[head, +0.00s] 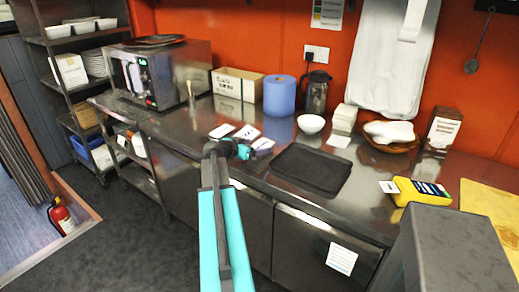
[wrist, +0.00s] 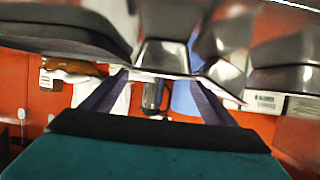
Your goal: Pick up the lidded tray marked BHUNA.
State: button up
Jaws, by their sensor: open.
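Several small items with white labelled tops stand close together on the steel counter, just beyond my gripper (head: 243,152). In the head view these are a left one (head: 222,130), a middle one (head: 247,132) and a right one (head: 263,144). Their lettering is too small to read, so I cannot tell which is marked BHUNA. In the wrist view, which looks upside down, my gripper (wrist: 158,80) is open, its two dark fingers apart and nothing held. A steel tray-like thing (wrist: 165,55) shows between and beyond the fingers. Its marking is not readable there.
A dark flat tray (head: 310,168) lies right of the labelled items. A white bowl (head: 311,123), blue paper roll (head: 279,95), dark jug (head: 316,92) and cardboard box (head: 238,83) stand behind. A microwave (head: 162,72) is at left, a yellow item (head: 420,192) at right.

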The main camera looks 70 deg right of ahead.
jog(key=shift+x, duration=1.15)
